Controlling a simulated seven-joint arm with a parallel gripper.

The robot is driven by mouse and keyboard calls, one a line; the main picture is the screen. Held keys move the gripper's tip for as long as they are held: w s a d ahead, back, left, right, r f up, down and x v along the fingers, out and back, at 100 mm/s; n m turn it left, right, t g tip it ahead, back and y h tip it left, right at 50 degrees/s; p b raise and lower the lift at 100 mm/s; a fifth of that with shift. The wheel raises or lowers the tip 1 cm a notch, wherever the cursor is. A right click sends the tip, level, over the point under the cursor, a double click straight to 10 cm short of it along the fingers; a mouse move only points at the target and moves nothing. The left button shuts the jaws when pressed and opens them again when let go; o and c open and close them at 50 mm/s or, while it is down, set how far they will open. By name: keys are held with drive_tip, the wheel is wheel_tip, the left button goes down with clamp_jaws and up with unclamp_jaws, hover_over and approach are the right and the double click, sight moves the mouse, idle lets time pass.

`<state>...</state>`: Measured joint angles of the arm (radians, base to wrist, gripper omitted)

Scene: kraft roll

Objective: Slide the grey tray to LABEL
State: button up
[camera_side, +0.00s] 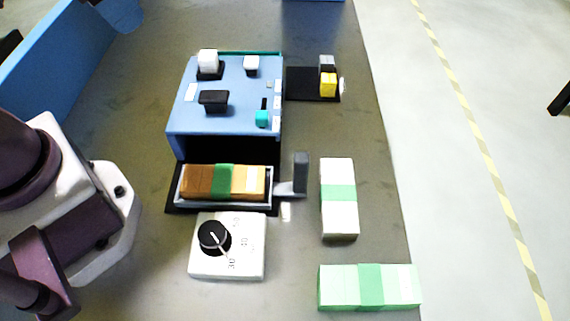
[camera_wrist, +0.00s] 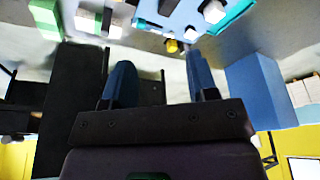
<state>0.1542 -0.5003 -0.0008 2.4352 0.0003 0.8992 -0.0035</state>
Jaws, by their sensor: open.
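The grey tray (camera_side: 268,203) sits at the front of the blue machine (camera_side: 215,125) in the side view, on a black base. A brown, green and pale banded block (camera_side: 224,182) lies in it. A dark grey upright handle (camera_side: 301,173) stands at its right end on a light bracket. I cannot make out the word LABEL anywhere. My gripper (camera_wrist: 160,82) shows in the wrist view with two blue fingers apart and nothing between them. Its fingertips are not visible in the side view, where my arm fills the left edge, away from the tray.
A white box with a black dial (camera_side: 214,237) stands in front of the tray. A white-and-green block (camera_side: 338,198) and a green banded block (camera_side: 369,287) lie to the right. A black plate with a yellow piece (camera_side: 328,85) sits right of the machine. A blue panel (camera_side: 60,60) stands back left.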

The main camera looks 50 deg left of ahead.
drive_tip(key=w+d+f+g, duration=0.3)
drive_tip(key=w+d+f, duration=0.2)
drive_tip(key=d, duration=0.2)
drive_tip(key=n, duration=0.9)
approach(301, 167)
drive_tip(key=shift+w+a+r+g+y, duration=0.15)
drive_tip(key=shift+w+r+g+y, duration=0.15)
drive_tip(key=shift+w+r, duration=0.35)
drive_tip(key=shift+w+f+n, duration=0.1)
drive_tip(key=shift+w+n, duration=0.05)
drive_tip(key=shift+n, duration=0.45)
drive_tip(key=shift+f+n, duration=0.1)
drive_tip(key=shift+n, duration=0.2)
drive_tip(key=shift+f, duration=0.25)
wheel_tip(301, 167, down, 12)
drive_tip(key=shift+f, duration=0.2)
